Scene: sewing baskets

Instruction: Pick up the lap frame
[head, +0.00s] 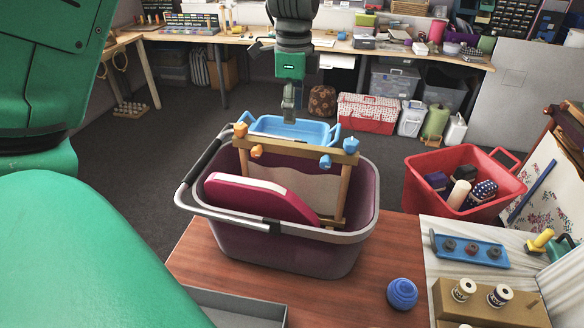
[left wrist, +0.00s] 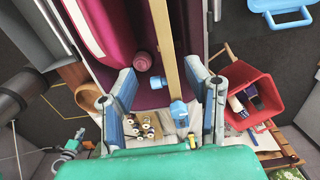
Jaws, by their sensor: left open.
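The lap frame (head: 288,148) is a wooden frame with pale cloth, with orange and blue knobs at its top corners. It stands upright, slightly tilted, in a burgundy basket (head: 290,255) with a grey rim. My left gripper (head: 289,105) points down above the frame's top bar in the head view, seen edge-on. In the left wrist view its fingers (left wrist: 161,78) are spread wide, with the wooden bar (left wrist: 166,45) of the frame showing between them and a blue knob (left wrist: 178,108) near the right finger. I see no grip on it. My right gripper is not in view.
A pink-and-white slab (head: 255,197) leans in the basket before the frame. The basket's handle (head: 203,160) lies at its left. A blue tub (head: 283,126) is behind. A blue yarn ball (head: 402,293) and spool holder (head: 490,310) are at right, beyond which sits a red bin (head: 415,185).

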